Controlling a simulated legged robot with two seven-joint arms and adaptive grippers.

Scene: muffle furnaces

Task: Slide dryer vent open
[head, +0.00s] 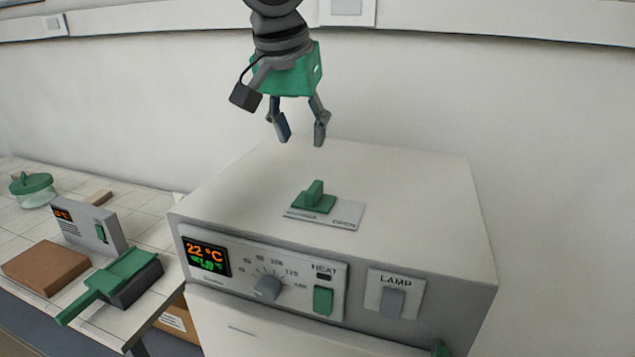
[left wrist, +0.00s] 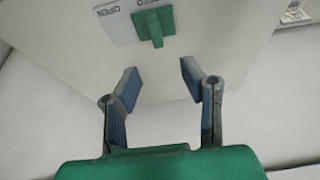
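The green vent slider (head: 314,198) sits on a pale label plate (head: 345,214) on top of the white dryer (head: 410,190). The slider is at the left end of the plate, and the word OPEN shows at the right end. In the left wrist view the slider (left wrist: 154,24) is ahead of the fingers, with OPEN on the plate (left wrist: 112,22) to its left. My left gripper (head: 301,138) is open and empty, pointing down above the back of the dryer top, behind the slider and apart from it. My right gripper is not in view.
The dryer front has a temperature display (head: 206,257), a dial (head: 268,288), a green heat switch (head: 323,300) and a lamp switch (head: 392,302). A bench at left holds a brown block (head: 45,268), a green-handled tool (head: 105,283) and a green-lidded jar (head: 33,188). The dryer top is otherwise clear.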

